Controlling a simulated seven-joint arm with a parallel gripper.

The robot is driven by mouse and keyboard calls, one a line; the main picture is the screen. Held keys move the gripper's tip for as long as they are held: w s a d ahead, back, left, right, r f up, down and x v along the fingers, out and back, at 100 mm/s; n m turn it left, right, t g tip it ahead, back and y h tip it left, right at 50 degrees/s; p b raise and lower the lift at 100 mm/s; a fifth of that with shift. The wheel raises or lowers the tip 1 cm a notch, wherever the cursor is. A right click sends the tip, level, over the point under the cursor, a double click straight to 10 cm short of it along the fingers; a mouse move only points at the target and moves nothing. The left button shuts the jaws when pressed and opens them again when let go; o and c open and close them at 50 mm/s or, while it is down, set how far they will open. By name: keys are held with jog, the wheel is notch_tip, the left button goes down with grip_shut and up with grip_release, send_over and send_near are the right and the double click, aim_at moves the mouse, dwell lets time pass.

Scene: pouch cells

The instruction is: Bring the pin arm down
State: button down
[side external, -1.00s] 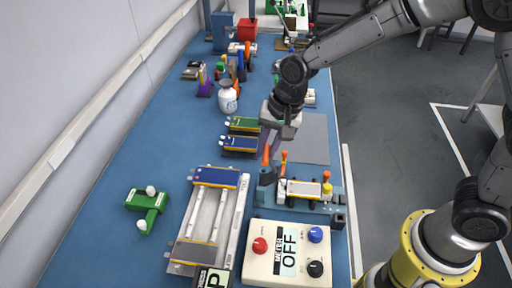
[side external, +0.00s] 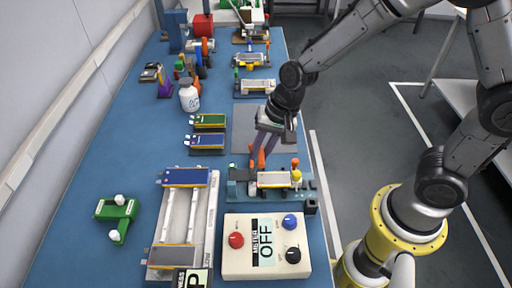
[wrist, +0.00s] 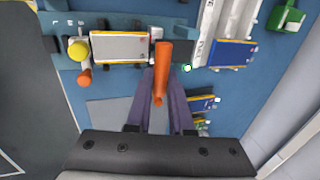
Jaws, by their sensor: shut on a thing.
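The teal fixture (side external: 238,190) sits near the table's right edge and holds a pale, yellow-edged pouch cell (side external: 273,179). The fixture also shows at the top left of the wrist view (wrist: 68,24), with the cell (wrist: 120,47) in it. The pin arm's orange handle (wrist: 161,75) stands beside the cell's end. My gripper (side external: 259,153) is at the fixture's far side, its two purple fingers shut on the orange handle. In the wrist view my gripper (wrist: 157,78) has one finger on each side of it. The handle's lower end and the pin are not clear.
A yellow knob (wrist: 78,50) and a smaller orange knob (wrist: 85,77) stand at the cell's other end. The meter box (side external: 265,262), reading OFF, is in front of the fixture. A rail tray (side external: 205,225) lies left. A grey mat (side external: 245,140) lies behind.

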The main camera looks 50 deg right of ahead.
jog(key=shift+s+d+f, duration=0.1)
jog(key=shift+s+f, duration=0.1)
dwell(0.3)
jog(key=c, duration=0.8)
grip_release()
jog(key=shift+w, duration=0.1)
jog(key=shift+r, duration=0.2)
jog(key=shift+r, duration=0.25)
jog(key=v, duration=1.3)
jog(key=shift+d, duration=0.1)
